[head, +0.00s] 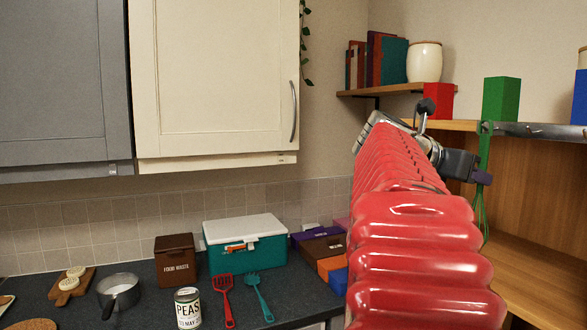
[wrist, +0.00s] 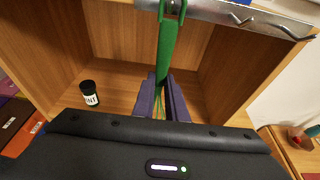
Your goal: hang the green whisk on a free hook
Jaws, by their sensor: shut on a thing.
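The green whisk (wrist: 166,50) hangs handle up in the wrist view; in the head view (head: 483,155) its wire loops point down. My gripper (wrist: 165,100) is shut on its handle, with purple fingers either side; in the head view the gripper (head: 483,178) is partly behind my red arm. The handle's holed top end is at the metal rail (wrist: 212,12), overlapping it. Something metallic shows in the hole, but I cannot tell whether a hook is through it. To the right, a hook (wrist: 242,20) and another hook (wrist: 285,30) look empty. The rail also shows in the head view (head: 545,131).
A green block (head: 501,98) and a red block (head: 432,101) stand on the shelf above the rail. Below is an open wooden cubby with a dark jar (wrist: 89,94). The counter at left holds a teal box (head: 245,250), a tin (head: 187,308) and utensils.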

